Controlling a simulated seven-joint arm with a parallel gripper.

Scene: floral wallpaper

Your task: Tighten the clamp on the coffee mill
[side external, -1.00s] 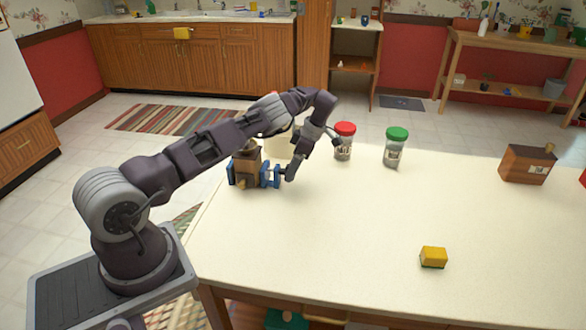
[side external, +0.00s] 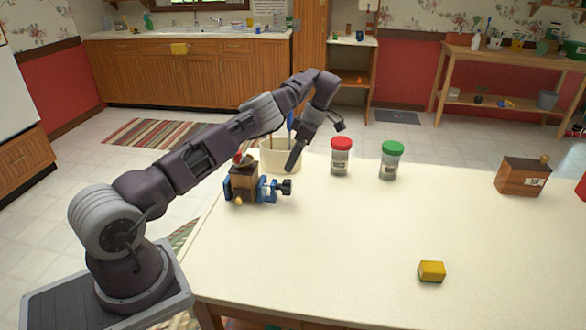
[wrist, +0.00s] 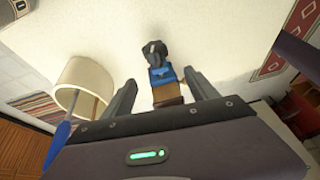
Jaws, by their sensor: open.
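The coffee mill (side external: 242,184) is a brown wooden box at the table's left end, held in a blue clamp (side external: 266,191). The clamp's black knob (side external: 286,187) sticks out to the right. My gripper (side external: 293,163) is above the knob, apart from it, pointing down. In the wrist view my gripper (wrist: 163,88) has its two fingers spread wide with nothing held. The knob (wrist: 153,52) shows beyond the fingertips, the blue clamp (wrist: 166,76) between them, and part of the brown mill (wrist: 167,95) nearer the palm.
A cream crock (side external: 283,156) with utensils stands close behind my gripper. A red-lidded jar (side external: 341,157) and a green-lidded jar (side external: 391,161) stand to the right. A wooden box (side external: 522,177) is far right, a yellow block (side external: 432,271) near the front. The table's middle is clear.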

